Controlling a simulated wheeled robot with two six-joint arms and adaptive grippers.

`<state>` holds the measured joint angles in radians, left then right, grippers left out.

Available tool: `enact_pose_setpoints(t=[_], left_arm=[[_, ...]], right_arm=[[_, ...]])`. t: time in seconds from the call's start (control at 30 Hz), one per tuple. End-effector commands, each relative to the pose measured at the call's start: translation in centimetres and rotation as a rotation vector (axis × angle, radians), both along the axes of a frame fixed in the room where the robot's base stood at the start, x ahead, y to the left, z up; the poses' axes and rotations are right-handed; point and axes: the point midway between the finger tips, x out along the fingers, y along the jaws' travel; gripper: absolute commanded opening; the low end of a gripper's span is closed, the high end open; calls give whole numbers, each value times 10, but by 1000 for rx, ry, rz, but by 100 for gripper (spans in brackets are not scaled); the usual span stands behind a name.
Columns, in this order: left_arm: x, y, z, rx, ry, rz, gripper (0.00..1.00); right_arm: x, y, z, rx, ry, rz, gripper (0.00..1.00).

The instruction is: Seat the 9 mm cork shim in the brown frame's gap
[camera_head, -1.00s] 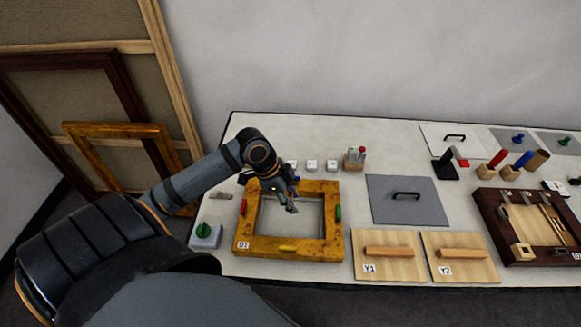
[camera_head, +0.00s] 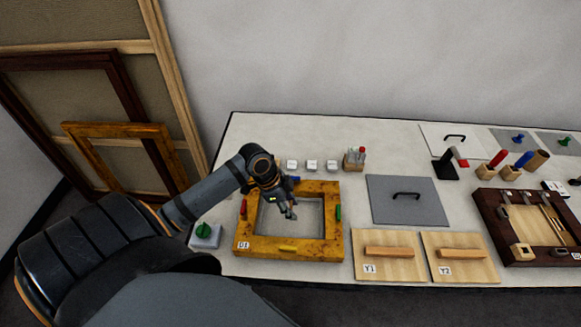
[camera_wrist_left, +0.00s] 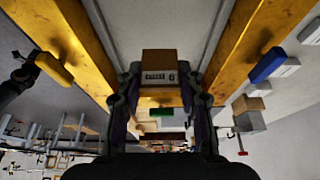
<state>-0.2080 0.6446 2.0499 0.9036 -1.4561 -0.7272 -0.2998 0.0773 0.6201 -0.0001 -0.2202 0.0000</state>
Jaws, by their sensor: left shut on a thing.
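My left gripper (camera_head: 290,213) hovers over the opening of the yellow-gold frame labelled D1. In the left wrist view its fingers (camera_wrist_left: 158,95) are shut on a small brown cork-coloured block, the shim (camera_wrist_left: 159,62), with a white label. The label's digit looks like a 6 or an upside-down 9. The shim is too small to make out in the head view. The dark brown frame (camera_head: 488,215) lies at the right end of the table, away from the gripper, with pale strips and a block in it. Its gap cannot be made out clearly. My right gripper is not in view.
The gold frame (camera_head: 243,243) carries coloured tabs. Wooden boards Y1 (camera_head: 375,270) and Y2 (camera_head: 470,270) and a grey handled plate (camera_head: 380,205) lie between the two frames. A black stand (camera_head: 446,168) and coloured cylinders (camera_head: 521,160) stand behind the brown frame.

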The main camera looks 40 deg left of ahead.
Motion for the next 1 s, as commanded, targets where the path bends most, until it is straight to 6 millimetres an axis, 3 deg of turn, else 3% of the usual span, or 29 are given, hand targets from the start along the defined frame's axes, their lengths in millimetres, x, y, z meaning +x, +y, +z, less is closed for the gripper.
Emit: enact_pose_setpoints(t=[0.07, 0.1, 0.27, 0.57, 0.77, 1.0], left_arm=[[0, 0, 0, 0, 0, 0, 18], [0, 0, 0, 0, 0, 0, 39], [0, 0, 0, 0, 0, 0, 59], [0, 0, 2, 0, -1, 0, 59], [-2, 7, 25, 9, -2, -3, 59], [-12, 20, 65, 12, 2, -5, 59]], right_arm=[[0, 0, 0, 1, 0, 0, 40], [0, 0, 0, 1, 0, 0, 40], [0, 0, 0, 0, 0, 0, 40], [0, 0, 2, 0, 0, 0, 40], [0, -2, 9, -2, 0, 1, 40], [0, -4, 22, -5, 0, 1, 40]])
